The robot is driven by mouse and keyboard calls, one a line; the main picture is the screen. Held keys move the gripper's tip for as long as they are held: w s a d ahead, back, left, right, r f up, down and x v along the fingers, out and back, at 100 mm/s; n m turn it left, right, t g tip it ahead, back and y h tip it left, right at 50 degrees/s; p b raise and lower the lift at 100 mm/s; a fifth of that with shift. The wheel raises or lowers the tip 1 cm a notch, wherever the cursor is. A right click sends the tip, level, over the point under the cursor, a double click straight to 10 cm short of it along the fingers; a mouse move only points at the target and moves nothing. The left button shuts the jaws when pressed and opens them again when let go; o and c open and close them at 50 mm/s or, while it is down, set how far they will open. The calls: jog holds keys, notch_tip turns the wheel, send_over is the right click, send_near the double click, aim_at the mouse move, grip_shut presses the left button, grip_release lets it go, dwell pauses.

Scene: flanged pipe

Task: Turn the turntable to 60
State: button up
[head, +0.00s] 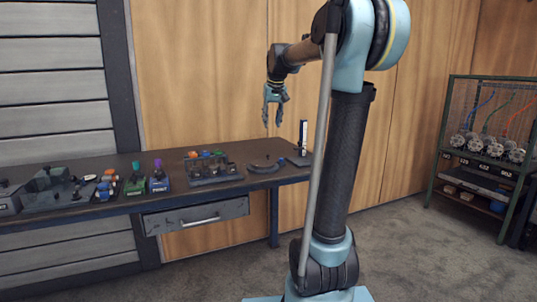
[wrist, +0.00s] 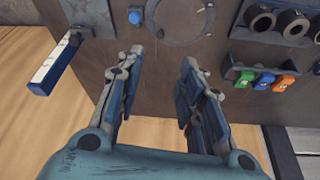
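The turntable appears to be the dark round plate (wrist: 182,22) at the top of the wrist view, flat on the bench with its far part cut off. In the head view it seems to be the low dark curved piece (head: 265,167) near the bench's right end. Its scale cannot be read in either view. My gripper (wrist: 162,57) is open and empty, with its two fingers apart above the bench edge near the plate. In the head view my gripper (head: 272,122) hangs pointing down above the bench, clear of the plate.
A blue knob (wrist: 135,16) sits left of the plate. An upright white-and-dark post (head: 303,134) stands at the bench's right end. Left of the turntable is a rack (head: 213,170) with colored pieces; farther left are small colored blocks (head: 158,183). A shelf (head: 487,160) stands at right.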

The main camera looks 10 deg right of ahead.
send_near(263, 161)
jog(key=w+f, duration=0.1)
jog(key=w+d+f, duration=0.1)
jog(key=w+f, duration=0.1)
jog(key=w+d+f, duration=0.1)
jog(key=f, duration=0.1)
jog(key=shift+w, duration=0.2)
dwell(0.4)
grip_shut()
